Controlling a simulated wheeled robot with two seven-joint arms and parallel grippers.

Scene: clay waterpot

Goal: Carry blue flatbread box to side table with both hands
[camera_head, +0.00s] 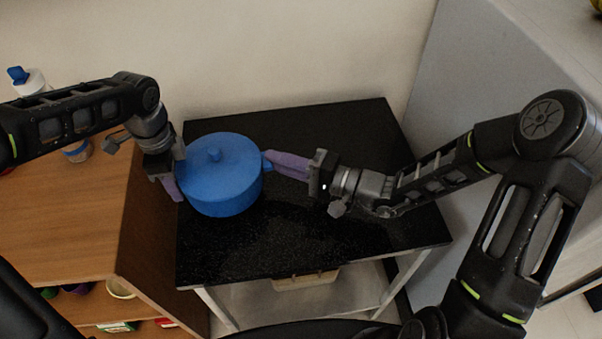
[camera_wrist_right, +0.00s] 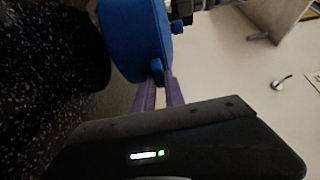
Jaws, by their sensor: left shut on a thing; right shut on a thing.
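The blue flatbread box (camera_head: 222,178) is a round lidded pot with a knob on top, upright, over the left part of the black-topped side table (camera_head: 320,235). I cannot tell whether its base touches the table. My left gripper (camera_head: 178,180) is shut on its left side. My right gripper (camera_head: 268,161), with purple fingers, is shut on a small handle at its right side. In the right wrist view the box (camera_wrist_right: 135,35) appears sideways, and the right fingers (camera_wrist_right: 160,85) close on its handle. The contact at the left gripper is partly hidden.
A wooden cabinet (camera_head: 60,220) stands against the table's left side, with a white bottle (camera_head: 32,82) with a blue cap and a small jar (camera_head: 77,150) on it. A grey panel (camera_head: 450,80) rises at the right. The table's middle and right are clear under my right arm.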

